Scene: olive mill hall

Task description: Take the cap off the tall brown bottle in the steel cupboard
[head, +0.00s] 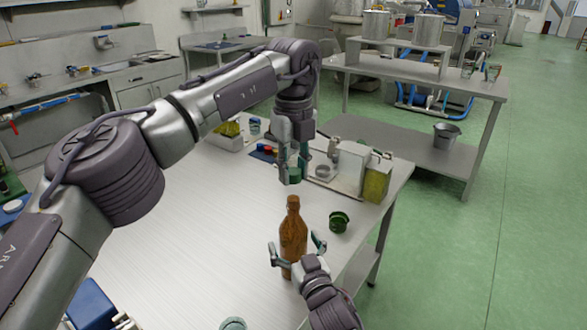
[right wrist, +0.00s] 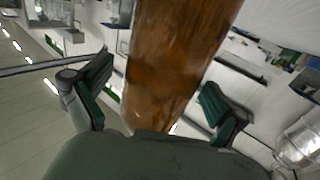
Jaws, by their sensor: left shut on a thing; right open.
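The tall brown bottle (head: 293,235) stands upright on the pale worktable (head: 185,245), not inside a cupboard. Its top looks brown, and I make out no separate cap on it. My right gripper (head: 297,249) is open, with one finger on each side of the bottle. In the right wrist view the bottle (right wrist: 172,60) fills the middle between the spread fingers, with gaps on both sides. My left gripper (head: 292,174) is above and behind the bottle, apart from it. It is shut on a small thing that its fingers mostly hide.
A dark green round object (head: 339,221) lies right of the bottle, near the table's right edge. A yellow-green tin (head: 377,182) and a pale box (head: 350,168) stand behind it. A pale round item (head: 233,324) is at the front. The table's left-middle is clear.

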